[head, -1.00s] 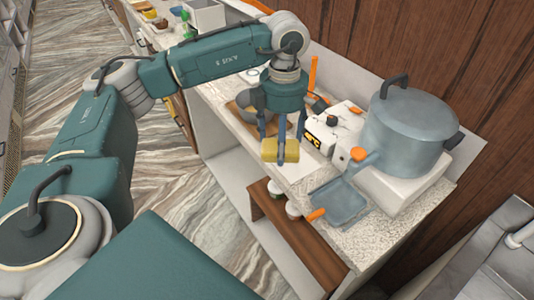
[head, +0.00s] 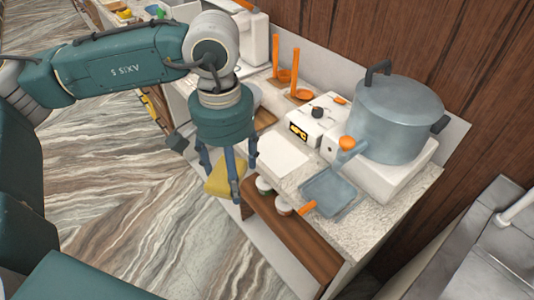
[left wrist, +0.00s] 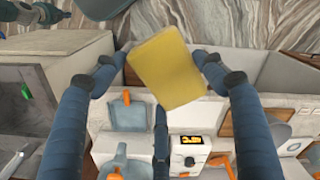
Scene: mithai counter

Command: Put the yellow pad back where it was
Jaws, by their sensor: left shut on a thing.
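The yellow pad (head: 226,176) is held in my left gripper (head: 222,178), beside the counter's front edge and in the air over the floor side in the head view. In the left wrist view the pad (left wrist: 168,68) shows its broad face, tilted between the dark blue fingers of my left gripper (left wrist: 165,80). The fingers cover part of the pad in the head view. My right gripper is not in view.
A white scale (head: 283,156) with a lit display stands on the speckled counter (head: 383,213). A large grey pot (head: 395,120), a blue-grey tray (head: 328,192) and orange-handled utensils (head: 285,75) are near. A brown shelf (head: 295,235) with jars lies below. The striped floor is clear.

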